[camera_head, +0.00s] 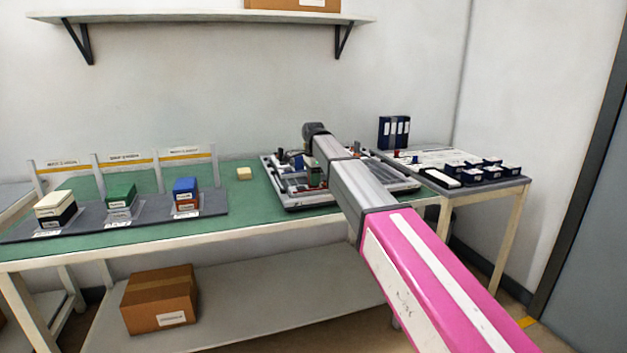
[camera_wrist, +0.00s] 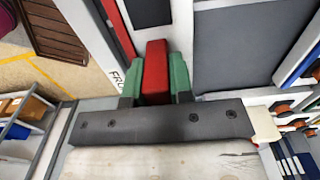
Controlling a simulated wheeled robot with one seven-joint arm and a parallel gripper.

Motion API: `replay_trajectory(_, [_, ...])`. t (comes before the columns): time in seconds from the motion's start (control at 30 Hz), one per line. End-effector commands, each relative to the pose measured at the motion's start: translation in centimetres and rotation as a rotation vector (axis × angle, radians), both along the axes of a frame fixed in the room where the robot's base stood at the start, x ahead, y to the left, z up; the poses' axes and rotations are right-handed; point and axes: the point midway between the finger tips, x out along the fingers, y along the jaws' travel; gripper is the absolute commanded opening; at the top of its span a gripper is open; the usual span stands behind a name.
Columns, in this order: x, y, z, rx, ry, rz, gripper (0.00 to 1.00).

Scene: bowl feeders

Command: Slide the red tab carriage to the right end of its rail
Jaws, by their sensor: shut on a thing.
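The red tab (camera_wrist: 156,72) stands between the green fingers of my gripper (camera_wrist: 156,85) in the wrist view. The fingers are shut on its two sides. A dark slot and a thin red strip (camera_wrist: 118,28) lie just beyond it, beside a white edge with partly hidden lettering. In the head view my arm reaches over the grey-framed fixture (camera_head: 292,205) on the green bench. My gripper is small there and partly hidden among the fixture's parts. I cannot tell the tab's place along its rail from these views.
A dark grey panel (camera_wrist: 250,45) lies right of the tab in the wrist view. In the head view, labelled blocks stand on a grey strip (camera_head: 150,208) at left, and a cream block (camera_head: 244,174) sits near the fixture. A side table (camera_head: 515,182) with dark bins stands at right.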

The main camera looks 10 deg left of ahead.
Motion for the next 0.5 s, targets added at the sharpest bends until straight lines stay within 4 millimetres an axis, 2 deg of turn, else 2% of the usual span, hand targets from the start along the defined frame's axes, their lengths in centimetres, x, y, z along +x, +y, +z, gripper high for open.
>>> replay_trajectory(0.17, [0.8, -1.3, 0.0, 0.0, 0.0, -0.003, 0.0])
replay_trajectory(0.27, [1.8, -2.9, 0.0, 0.0, 0.0, -0.003, 0.0])
replay_trajectory(0.37, [3.2, -5.1, 0.0, 0.0, 0.0, -0.005, 0.0])
replay_trajectory(0.5, [5.7, -9.1, 0.0, 0.0, 0.0, -0.006, 0.0])
